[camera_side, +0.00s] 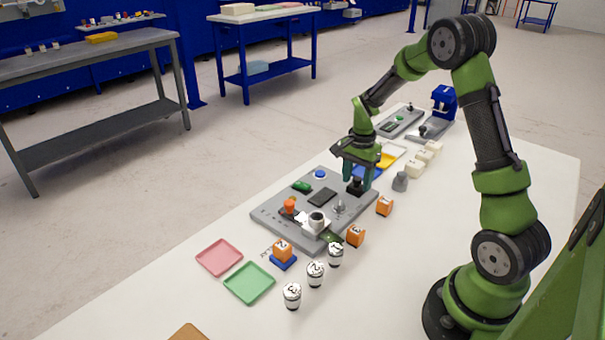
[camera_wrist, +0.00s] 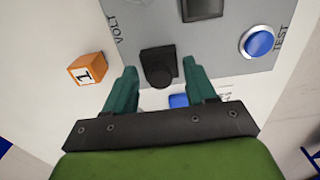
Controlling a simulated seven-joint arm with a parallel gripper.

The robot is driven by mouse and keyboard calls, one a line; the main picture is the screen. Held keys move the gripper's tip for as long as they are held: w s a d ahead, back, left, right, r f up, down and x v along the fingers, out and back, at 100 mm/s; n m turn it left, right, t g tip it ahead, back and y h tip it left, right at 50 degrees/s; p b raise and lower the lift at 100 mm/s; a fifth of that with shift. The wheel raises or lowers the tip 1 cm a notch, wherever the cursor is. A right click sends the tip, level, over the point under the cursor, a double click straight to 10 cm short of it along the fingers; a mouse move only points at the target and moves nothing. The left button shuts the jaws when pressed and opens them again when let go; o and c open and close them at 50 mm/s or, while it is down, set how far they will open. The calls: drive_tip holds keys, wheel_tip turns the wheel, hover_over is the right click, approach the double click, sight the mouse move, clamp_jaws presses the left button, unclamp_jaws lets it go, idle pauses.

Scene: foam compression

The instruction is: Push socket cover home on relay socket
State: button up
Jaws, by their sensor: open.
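My gripper (camera_side: 357,177) is open over the far right corner of a grey panel (camera_side: 268,214) in the side view. In the wrist view, the teal fingertips of my gripper (camera_wrist: 160,72) stand apart on either side of a black block (camera_wrist: 157,55) with a rounded front, with gaps on both sides. The black block (camera_side: 355,188) shows below the fingers in the side view. It sits at the panel's edge, and no other part looks clearly like a relay socket or cover. I cannot tell whether the block is a cover, a socket or both, nor how far it is seated.
The panel carries a blue button (camera_side: 320,174), a dark screen (camera_side: 322,197), a green part (camera_side: 302,186) and an orange knob (camera_side: 290,204). Numbered orange cubes (camera_side: 384,205) and white cylinders (camera_side: 315,273) stand in front. Pink (camera_side: 219,257) and green (camera_side: 249,283) trays lie left.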

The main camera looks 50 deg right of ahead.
sight(357, 179)
wheel_tip(357, 179, up, 16)
drive_tip(key=s+a+r+n+t+y, duration=0.1)
drive_tip(key=s+a+r+n+t, duration=0.1)
drive_tip(key=s+a+n, duration=0.5)
drive_tip(key=s+a+r+n+t+y, duration=0.1)
drive_tip(key=s+a+n+t, duration=0.4)
drive_tip(key=a, duration=0.9)
drive_tip(key=shift+s+a+r+n, duration=0.4)
drive_tip(key=shift+s+r+n, duration=0.3)
drive_tip(key=shift+s+n, duration=0.3)
